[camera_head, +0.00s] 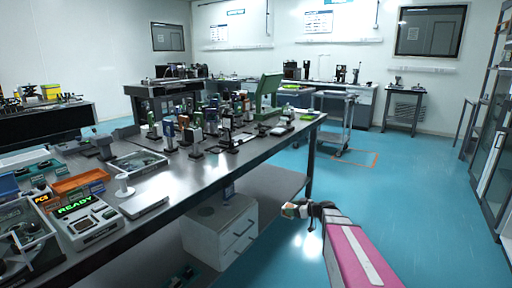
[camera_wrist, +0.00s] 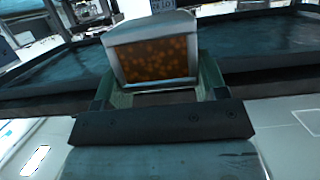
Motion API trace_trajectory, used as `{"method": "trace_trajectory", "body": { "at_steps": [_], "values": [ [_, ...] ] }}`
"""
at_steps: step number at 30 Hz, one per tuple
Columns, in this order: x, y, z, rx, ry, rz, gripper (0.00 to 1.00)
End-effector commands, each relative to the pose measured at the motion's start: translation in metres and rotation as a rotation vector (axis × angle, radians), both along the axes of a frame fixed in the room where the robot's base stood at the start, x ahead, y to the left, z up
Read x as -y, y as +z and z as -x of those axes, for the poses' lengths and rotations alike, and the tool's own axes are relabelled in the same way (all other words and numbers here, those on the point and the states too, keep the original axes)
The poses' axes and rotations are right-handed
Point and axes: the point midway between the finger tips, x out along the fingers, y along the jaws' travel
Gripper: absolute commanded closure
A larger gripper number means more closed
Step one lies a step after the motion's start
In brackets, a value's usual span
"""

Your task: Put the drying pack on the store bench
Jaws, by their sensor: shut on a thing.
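The drying pack (camera_wrist: 153,58) is a pale block with a window of orange beads in the wrist view. It sits between the two fingers of my gripper (camera_wrist: 160,88), which is shut on it. In the head view my gripper (camera_head: 306,209) is at the lower middle, over the blue floor to the right of the long bench, with the small pack (camera_head: 289,210) at its tip. No label readable here tells which bench is the store bench.
The long bench (camera_head: 165,212) is crowded with optical mounts, trays and a device reading READY. A white drawer unit (camera_head: 215,232) stands beneath it. A wheeled cart (camera_head: 333,125) and small table (camera_head: 406,94) stand further back. Shelving lines the right; the floor between is clear.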

Motion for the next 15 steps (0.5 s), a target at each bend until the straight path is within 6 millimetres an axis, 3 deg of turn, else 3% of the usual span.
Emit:
{"method": "trace_trajectory", "body": {
  "at_steps": [15],
  "values": [
    [-0.002, 0.06, -0.026, 0.003, -0.153, 0.0, 0.66]
  ]
}}
